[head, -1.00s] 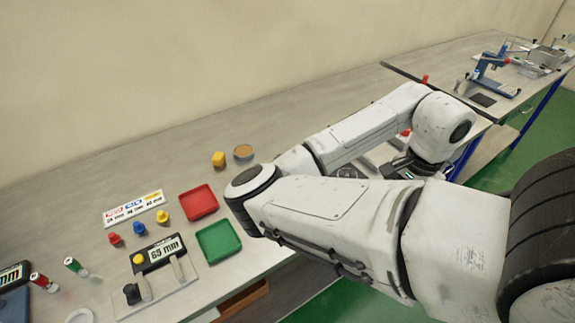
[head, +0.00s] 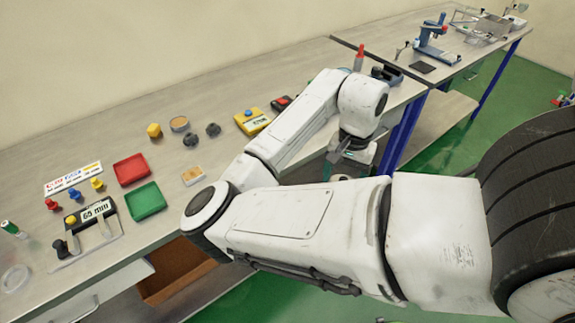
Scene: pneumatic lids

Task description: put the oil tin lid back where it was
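I cannot make out a thing that is surely the oil tin or its lid. A round tin with a tan top (head: 179,124) stands on the bench beside a yellow block. A squarish tan-topped piece (head: 193,175) lies nearer the bench's front edge. My gripper (head: 342,152) hangs below the wrist at the bench's front edge, partly hidden by my arm. Its fingers are too small and covered to tell open from shut, or whether they hold anything.
A red tray (head: 131,169) and a green tray (head: 146,201) are at left. A yellow box (head: 252,121) and a red-topped bottle (head: 359,58) stand farther right. An open drawer (head: 178,268) juts out below the bench. My arm covers part of the bench front.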

